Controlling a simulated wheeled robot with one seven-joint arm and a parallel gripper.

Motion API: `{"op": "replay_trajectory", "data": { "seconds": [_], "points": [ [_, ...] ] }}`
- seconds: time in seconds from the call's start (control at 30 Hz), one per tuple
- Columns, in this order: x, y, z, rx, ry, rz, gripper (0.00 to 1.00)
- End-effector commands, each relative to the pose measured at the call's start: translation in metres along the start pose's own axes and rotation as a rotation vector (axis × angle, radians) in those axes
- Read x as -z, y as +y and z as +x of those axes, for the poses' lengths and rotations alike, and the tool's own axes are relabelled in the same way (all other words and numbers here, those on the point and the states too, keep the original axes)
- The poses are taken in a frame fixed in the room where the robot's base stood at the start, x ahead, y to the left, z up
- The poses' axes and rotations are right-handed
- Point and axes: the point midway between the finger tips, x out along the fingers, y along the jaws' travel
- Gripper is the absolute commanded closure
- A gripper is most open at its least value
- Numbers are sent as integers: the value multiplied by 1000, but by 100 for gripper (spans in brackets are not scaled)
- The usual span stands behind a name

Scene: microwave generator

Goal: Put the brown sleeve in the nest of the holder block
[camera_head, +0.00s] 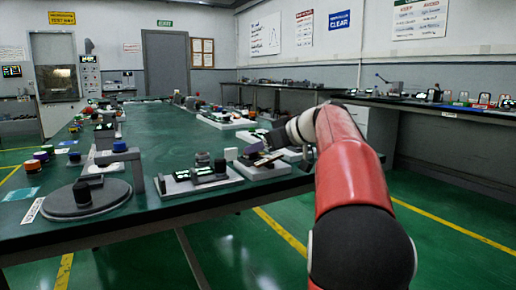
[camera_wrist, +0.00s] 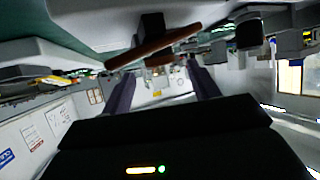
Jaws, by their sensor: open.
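My gripper (camera_head: 262,153) is low over the right edge of the green table in the head view, beside a pale base plate (camera_head: 262,172). In the upside-down wrist view its two dark fingers stand apart, with nothing held in the gap (camera_wrist: 162,85). A long, tilted brown piece (camera_wrist: 150,48) shows beyond the fingertips, with a dark block (camera_wrist: 152,24) against it; I cannot tell whether the brown piece is the sleeve. I cannot pick out the brown sleeve or the holder block with certainty in the head view, where my arm and gripper hide part of that area.
A grey fixture (camera_head: 200,178) with dark blocks stands left of my gripper. Several small parts crowd the table farther back. The green tabletop (camera_head: 165,133) has bare room in the middle.

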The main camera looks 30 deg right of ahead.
Motion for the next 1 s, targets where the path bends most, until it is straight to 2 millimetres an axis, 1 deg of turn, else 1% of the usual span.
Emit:
{"op": "replay_trajectory", "data": {
  "seconds": [0.03,0.1,0.3,0.4,0.5,0.63,0.87,0.93,0.97,1.0],
  "points": [
    [0,0,-12,-3,1,0,40],
    [0,0,-28,-4,2,-1,40],
    [0,1,-70,-4,0,0,40],
    [0,0,-85,-1,0,0,40],
    [0,0,-95,-1,0,0,40],
    [0,0,-101,0,1,0,40],
    [0,-2,-101,1,-2,3,40],
    [-3,-12,-97,5,-20,24,40],
    [-5,-20,-93,10,-34,41,40],
    [-10,-34,-87,13,-61,72,40]
  ]
}}
